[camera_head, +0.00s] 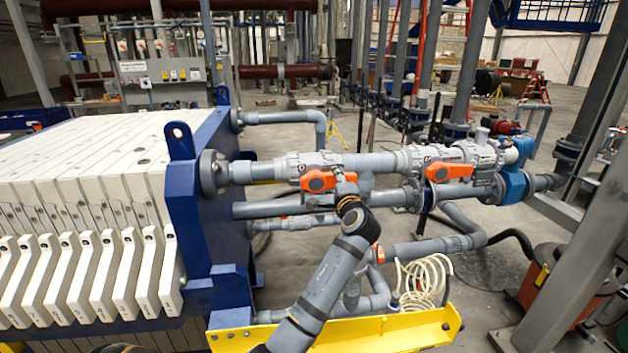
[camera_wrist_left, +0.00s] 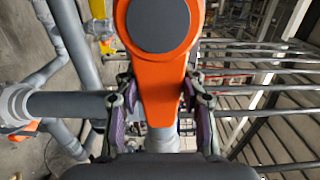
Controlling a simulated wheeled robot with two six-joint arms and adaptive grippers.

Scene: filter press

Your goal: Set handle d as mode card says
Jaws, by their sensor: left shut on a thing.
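An orange valve handle (camera_head: 318,181) sits on the upper grey pipe, right of the blue press frame. My left gripper (camera_head: 341,180) reaches up from below to its right end. In the left wrist view the orange handle (camera_wrist_left: 162,85) runs between the two finger pads of my left gripper (camera_wrist_left: 160,106), which is shut on it. A second orange handle (camera_head: 440,172) is on the same pipe further right. A smaller orange part (camera_head: 378,254) shows lower down, partly hidden behind my arm. I cannot read any handle letter or find a mode card. My right gripper is not in view.
The filter press with white plates (camera_head: 90,190) and its blue end frame (camera_head: 195,200) fills the left. A yellow beam (camera_head: 395,331) and coiled hose (camera_head: 424,279) lie low in front. Grey pipes (camera_head: 275,209) run close around my gripper. Open floor (camera_head: 490,270) shows at right.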

